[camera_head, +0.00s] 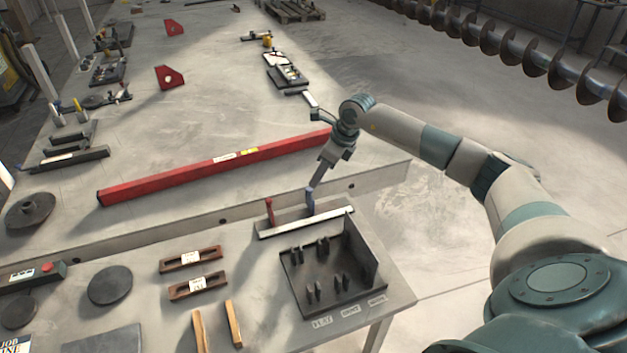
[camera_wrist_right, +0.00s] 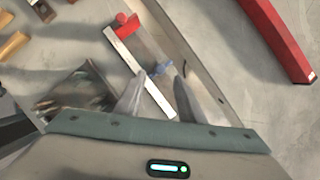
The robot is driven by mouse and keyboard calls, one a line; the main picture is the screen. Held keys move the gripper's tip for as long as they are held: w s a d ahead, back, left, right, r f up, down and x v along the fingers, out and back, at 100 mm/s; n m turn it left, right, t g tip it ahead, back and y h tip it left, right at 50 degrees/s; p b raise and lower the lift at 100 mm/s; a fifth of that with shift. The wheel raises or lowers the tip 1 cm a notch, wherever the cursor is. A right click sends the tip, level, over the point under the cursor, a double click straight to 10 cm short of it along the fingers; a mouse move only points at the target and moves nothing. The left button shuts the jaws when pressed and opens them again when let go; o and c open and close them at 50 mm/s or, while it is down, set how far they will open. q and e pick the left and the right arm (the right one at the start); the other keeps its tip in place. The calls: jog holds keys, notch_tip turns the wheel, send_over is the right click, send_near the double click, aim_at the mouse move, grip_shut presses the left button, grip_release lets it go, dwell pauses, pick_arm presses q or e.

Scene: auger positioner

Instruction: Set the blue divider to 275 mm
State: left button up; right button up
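The blue divider (camera_head: 310,198) stands upright at the white scale bar (camera_head: 300,224), right of the red divider (camera_head: 269,210). My right gripper (camera_head: 316,184) is just above the blue divider, fingers pointing down. In the right wrist view, the fingers (camera_wrist_right: 160,72) are apart, and blue of the divider (camera_wrist_right: 135,66) shows near and between the tips. I see no contact. The red divider (camera_wrist_right: 126,25) is at the far end of the scale bar (camera_wrist_right: 125,52). The scale marks are too small to read. My left gripper is not in view.
A dark tray (camera_head: 340,303) with upright pegs and a tall side plate sits in front of the scale bar. A long red beam (camera_head: 200,174) lies behind it. Two brown labelled blocks (camera_head: 195,258) lie to the left. The bench's right edge is close.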

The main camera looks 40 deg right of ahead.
aim_at(311, 189)
jog(key=shift+p+x, duration=0.6)
jog(key=shift+x, duration=2.05)
grip_shut()
